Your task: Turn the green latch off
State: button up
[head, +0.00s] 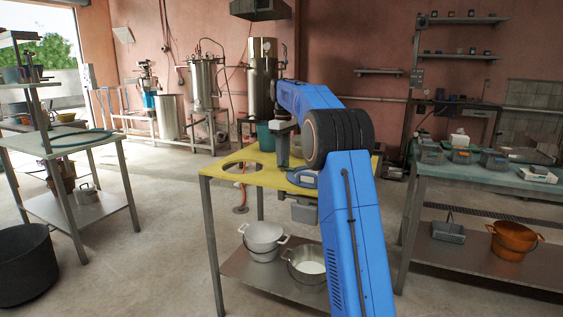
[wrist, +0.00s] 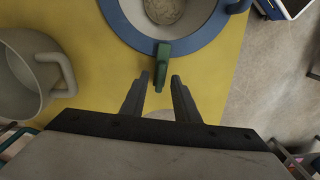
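The green latch (wrist: 168,50) sits at the near rim of a round blue ring (wrist: 124,27) in the wrist view. Its lower end points towards my gripper (wrist: 160,77). My gripper is open, its two dark fingers spread to either side of that end. I cannot tell whether they touch it. The fingers hold nothing that I can see. In the head view the blue ring (head: 302,176) lies on the yellow table (head: 222,177), partly behind my arm. The latch and my fingertips cannot be made out there.
A grey pot (wrist: 20,85) with a handle is at the left in the wrist view. The yellow top has a round opening. A bench (head: 470,175) with containers is at right; a rack (head: 75,145) is at left.

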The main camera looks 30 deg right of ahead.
jog(key=shift+f, duration=0.4)
grip_shut()
